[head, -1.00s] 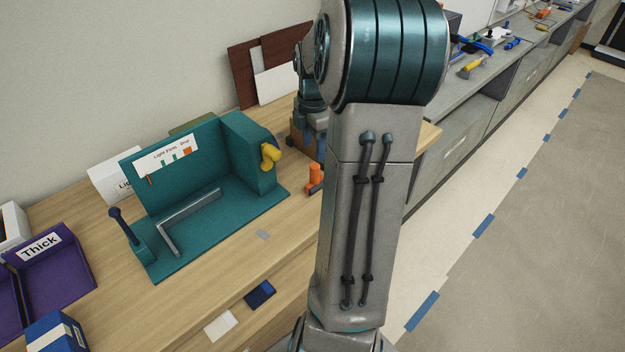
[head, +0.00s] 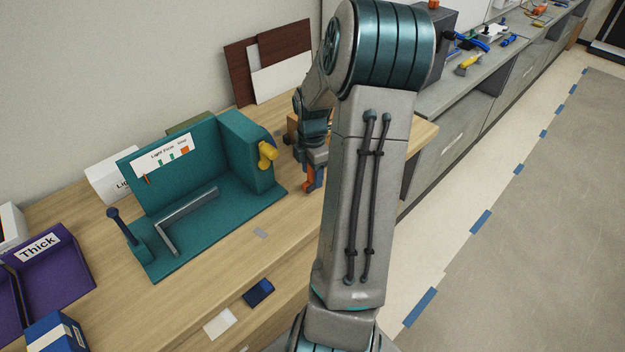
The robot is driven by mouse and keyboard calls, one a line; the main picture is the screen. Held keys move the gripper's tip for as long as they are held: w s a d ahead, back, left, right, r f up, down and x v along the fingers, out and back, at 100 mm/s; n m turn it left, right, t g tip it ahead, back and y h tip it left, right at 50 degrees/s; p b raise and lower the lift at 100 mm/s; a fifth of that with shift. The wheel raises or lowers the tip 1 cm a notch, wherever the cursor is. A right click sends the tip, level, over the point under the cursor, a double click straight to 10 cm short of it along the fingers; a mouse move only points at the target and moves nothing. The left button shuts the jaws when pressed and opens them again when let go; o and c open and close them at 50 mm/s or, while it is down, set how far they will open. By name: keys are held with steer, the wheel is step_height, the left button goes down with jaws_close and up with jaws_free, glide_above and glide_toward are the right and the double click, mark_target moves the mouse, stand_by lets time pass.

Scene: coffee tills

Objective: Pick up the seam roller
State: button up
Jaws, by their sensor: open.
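A small upright orange object with a darker base, which looks like the seam roller (head: 309,178), stands on the wooden bench, right of the teal fixture. My gripper (head: 313,180) points down over it, with the fingers at its height. The fingers are open and partly cover the object. At this size I cannot tell whether they touch it or are on both sides of it. My arm hides the bench just to the right.
The teal fixture (head: 205,234) with a yellow knob (head: 267,154) stands close on the left. Brown and white panels (head: 285,80) lean on the wall behind. Purple bins (head: 62,285) are at the far left.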

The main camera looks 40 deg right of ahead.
jaws_close()
steer(key=shift+r, duration=0.45)
steer(key=r, duration=0.2)
steer(key=d+r, duration=0.1)
steer(key=shift+s+r, duration=0.2)
steer(key=shift+r, duration=0.15)
steer(key=s+d+r, duration=0.4)
steer(key=d+r, duration=0.2)
steer(key=d, duration=0.3)
steer(key=shift+s+d+r+b, duration=0.2)
steer(key=shift+s+d+b, duration=0.05)
steer(key=shift+s+b, duration=0.2)
steer(key=shift+w, duration=0.1)
